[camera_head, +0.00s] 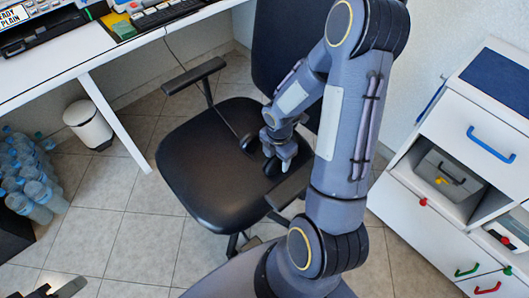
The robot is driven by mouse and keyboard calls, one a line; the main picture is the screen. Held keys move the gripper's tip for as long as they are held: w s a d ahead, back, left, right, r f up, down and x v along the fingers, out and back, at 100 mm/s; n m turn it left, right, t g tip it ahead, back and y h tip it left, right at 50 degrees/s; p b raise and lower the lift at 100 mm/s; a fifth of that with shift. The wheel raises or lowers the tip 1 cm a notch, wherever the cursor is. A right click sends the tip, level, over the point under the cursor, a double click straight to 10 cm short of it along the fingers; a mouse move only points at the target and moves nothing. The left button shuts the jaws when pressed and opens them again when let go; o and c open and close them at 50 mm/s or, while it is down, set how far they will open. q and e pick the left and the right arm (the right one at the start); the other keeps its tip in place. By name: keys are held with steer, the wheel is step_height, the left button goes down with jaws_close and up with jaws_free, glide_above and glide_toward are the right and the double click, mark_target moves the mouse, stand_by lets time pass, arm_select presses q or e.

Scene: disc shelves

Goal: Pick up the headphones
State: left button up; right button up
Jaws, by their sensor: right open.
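Black headphones (248,142) lie on the black seat of the office chair (205,178). They are dark on dark, so their outline is hard to make out. One dark ear cup seems to be right by the fingertips of my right gripper (283,163). My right gripper is open and points down over the right part of the seat. I cannot tell whether it touches the headphones. A part of what looks like my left gripper (62,288) shows at the bottom left edge, mostly cut off.
A white desk (62,75) with a keyboard stands at the upper left. A white bin (88,124) and several water bottles (32,180) are on the floor. The chair's armrests (194,76) flank the seat. A white drawer cabinet (440,226) with an open compartment stands right.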

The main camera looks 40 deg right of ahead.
step_height(320, 180, down, 2)
steer(key=shift+f, duration=0.2)
jaws_close()
steer(key=shift+r, duration=0.15)
